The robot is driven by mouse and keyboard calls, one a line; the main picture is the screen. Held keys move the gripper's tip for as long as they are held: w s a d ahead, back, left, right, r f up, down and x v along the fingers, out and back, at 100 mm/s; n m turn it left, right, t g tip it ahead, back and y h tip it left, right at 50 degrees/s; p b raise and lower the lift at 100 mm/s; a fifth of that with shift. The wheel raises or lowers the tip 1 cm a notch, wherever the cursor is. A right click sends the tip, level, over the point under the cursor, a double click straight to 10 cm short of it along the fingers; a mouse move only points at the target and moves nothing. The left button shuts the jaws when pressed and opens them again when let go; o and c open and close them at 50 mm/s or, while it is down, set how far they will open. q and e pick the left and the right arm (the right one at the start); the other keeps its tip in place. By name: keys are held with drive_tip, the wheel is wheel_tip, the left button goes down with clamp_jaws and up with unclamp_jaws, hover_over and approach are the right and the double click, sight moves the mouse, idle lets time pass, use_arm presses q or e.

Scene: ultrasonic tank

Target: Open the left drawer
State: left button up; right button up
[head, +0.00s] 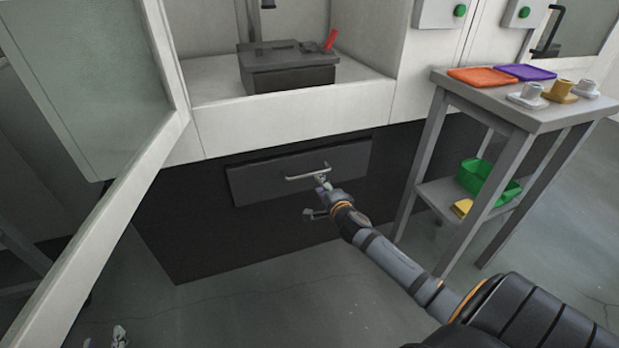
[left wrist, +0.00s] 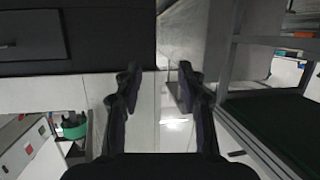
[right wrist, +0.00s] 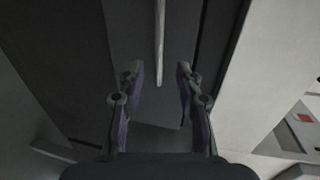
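The dark drawer (head: 255,183) sits in the black base panel under the white cabinet and looks closed, its front about flush with the panel. Its light metal bar handle (head: 307,174) also shows in the right wrist view (right wrist: 160,35), as a bar between and just beyond the fingers. My right gripper (head: 317,198) is open in front of the handle's right end; I cannot tell whether it touches the handle. In the right wrist view its fingers (right wrist: 158,78) are apart. My left gripper (left wrist: 158,76) is open and empty, with only its tips at the bottom left of the head view.
An open glazed door (head: 150,165) swings out at the left. A dark grey box (head: 290,78) with a red item stands in the cabinet. A grey side table (head: 500,108) with trays and cups stands at the right, a green bin (head: 490,182) on its lower shelf. The floor in front is clear.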

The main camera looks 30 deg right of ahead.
sight(312, 175)
drive_tip(key=b+x, duration=0.1)
drive_tip(key=x, duration=0.4)
drive_tip(key=shift+w+f, duration=0.15)
drive_tip(key=shift+w, duration=0.05)
drive_tip(key=b+x, duration=0.1)
drive_tip(key=x, duration=0.2)
drive_tip(key=shift+w, duration=0.35)
use_arm(q)
wheel_tip(312, 175, up, 20)
drive_tip(key=t, duration=0.9)
drive_tip(key=shift+w+m+h, duration=0.15)
drive_tip(key=shift+m+h, duration=0.25)
use_arm(e)
drive_tip(key=shift+w+d+f, duration=0.1)
drive_tip(key=shift+w, duration=0.05)
use_arm(q)
drive_tip(key=shift+a, duration=0.1)
use_arm(e)
drive_tip(key=shift+c, duration=0.3)
clamp_jaws()
